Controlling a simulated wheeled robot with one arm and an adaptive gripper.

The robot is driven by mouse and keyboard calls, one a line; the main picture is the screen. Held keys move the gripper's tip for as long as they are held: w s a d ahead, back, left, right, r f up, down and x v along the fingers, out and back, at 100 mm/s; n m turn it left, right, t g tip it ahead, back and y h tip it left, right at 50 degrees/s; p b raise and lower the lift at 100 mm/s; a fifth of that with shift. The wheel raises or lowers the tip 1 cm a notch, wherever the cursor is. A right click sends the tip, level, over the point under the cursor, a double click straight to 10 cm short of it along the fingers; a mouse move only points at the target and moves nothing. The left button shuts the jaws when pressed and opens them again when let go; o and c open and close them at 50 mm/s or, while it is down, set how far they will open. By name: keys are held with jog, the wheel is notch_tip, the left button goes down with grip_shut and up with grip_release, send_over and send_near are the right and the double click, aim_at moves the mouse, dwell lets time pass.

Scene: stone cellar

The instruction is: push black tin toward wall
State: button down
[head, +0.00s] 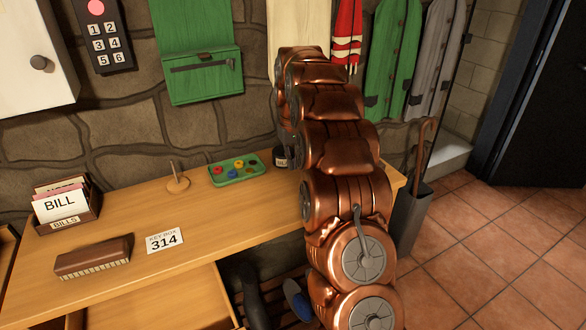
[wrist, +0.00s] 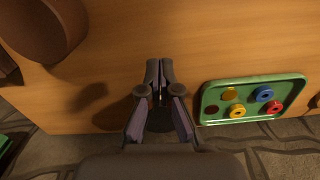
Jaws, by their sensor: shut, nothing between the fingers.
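The black tin (head: 281,157) stands at the back of the wooden desk, close to the stone wall, right of the green tray. My arm hides part of it in the head view. In the wrist view, a dark round shape (wrist: 160,119) shows between my finger links and is probably the tin. My gripper (wrist: 160,68) is shut and empty, its fingertips together over the desk, on the side of that dark shape away from the wall. I cannot tell whether it touches the tin. The head view hides my gripper behind the arm.
The green tray (head: 235,171) with coloured rings lies beside the tin; it also shows in the wrist view (wrist: 252,98). An open drawer (head: 165,300) juts out below.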

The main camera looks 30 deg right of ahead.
notch_tip(320, 180, up, 7)
jog(key=shift+b, duration=0.4)
dwell(0.4)
jog(key=s+a+r+n, duration=0.2)
jog(key=s+a, duration=1.4)
jog(key=s, duration=0.2)
jog(key=s+a+f, duration=0.2)
jog(key=s+f, duration=0.1)
jog(key=s, duration=0.5)
jog(key=s+a+f+g, duration=0.1)
jog(key=s+a+f, duration=0.1)
jog(key=s, duration=0.6)
jog(key=s+a+f, duration=0.2)
jog(key=s+f, duration=0.1)
jog(key=s, duration=0.5)
jog(key=shift+a+f+g, duration=0.3)
jog(key=shift+a+g, duration=0.1)
